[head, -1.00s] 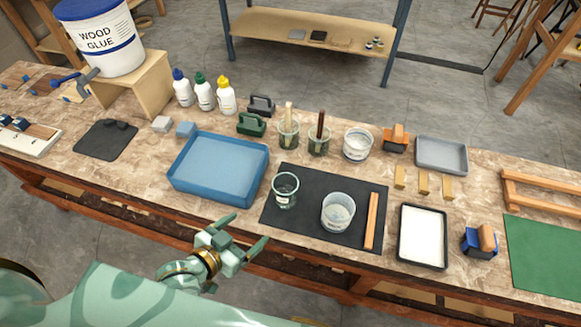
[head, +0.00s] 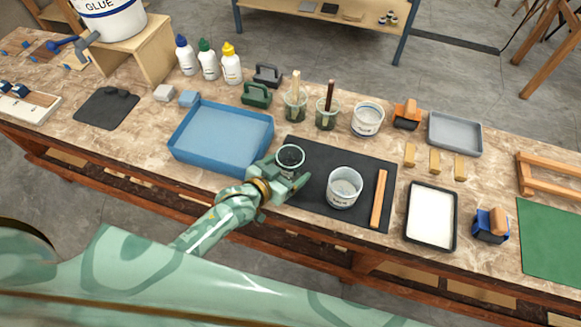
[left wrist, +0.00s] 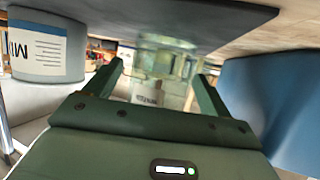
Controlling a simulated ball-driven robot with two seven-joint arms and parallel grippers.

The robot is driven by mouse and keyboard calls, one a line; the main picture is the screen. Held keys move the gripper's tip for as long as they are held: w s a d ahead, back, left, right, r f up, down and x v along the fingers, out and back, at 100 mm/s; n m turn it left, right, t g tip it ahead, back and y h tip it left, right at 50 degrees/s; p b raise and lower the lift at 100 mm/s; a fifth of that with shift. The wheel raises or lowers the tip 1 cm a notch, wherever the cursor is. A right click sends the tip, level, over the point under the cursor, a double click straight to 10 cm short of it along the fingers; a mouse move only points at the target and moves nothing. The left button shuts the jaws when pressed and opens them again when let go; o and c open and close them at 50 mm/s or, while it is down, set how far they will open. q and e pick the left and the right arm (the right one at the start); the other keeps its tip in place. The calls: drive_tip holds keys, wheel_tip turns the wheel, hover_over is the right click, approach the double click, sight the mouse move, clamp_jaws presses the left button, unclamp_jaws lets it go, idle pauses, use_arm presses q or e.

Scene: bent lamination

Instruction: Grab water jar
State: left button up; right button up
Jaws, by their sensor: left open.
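The water jar (head: 290,157), a clear glass jar with a small label, stands upright on the left part of the black mat (head: 322,197). My left gripper (head: 288,174) is open at the jar, its fingers low on either side of it; the hand hides the jar's lower part. In the left wrist view the glass jar (left wrist: 162,88) shows between the two open fingers of the gripper (left wrist: 159,74). Whether either finger touches the glass, I cannot tell. My right gripper is not in view.
A white tub (head: 344,187) stands just right of the jar; it also shows in the left wrist view (left wrist: 45,45). A wooden stick (head: 379,198) lies on the mat. A blue tray (head: 222,137) is close on the left. Two brush jars (head: 296,106) stand behind.

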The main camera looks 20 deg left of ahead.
use_arm(q)
drive_tip(key=shift+x, duration=0.9)
drive_tip(key=shift+s+a, duration=0.1)
drive_tip(key=c, duration=1.2)
drive_tip(key=shift+c, duration=0.2)
drive_tip(key=shift+r, duration=0.1)
drive_tip(key=shift+r, duration=0.65)
drive_tip(key=s+d+r+p, duration=0.1)
drive_tip(key=s+r+p, duration=0.4)
drive_tip(key=s+r, duration=0.6)
drive_tip(key=shift+s+r+p, duration=0.3)
drive_tip(key=shift+s, duration=1.1)
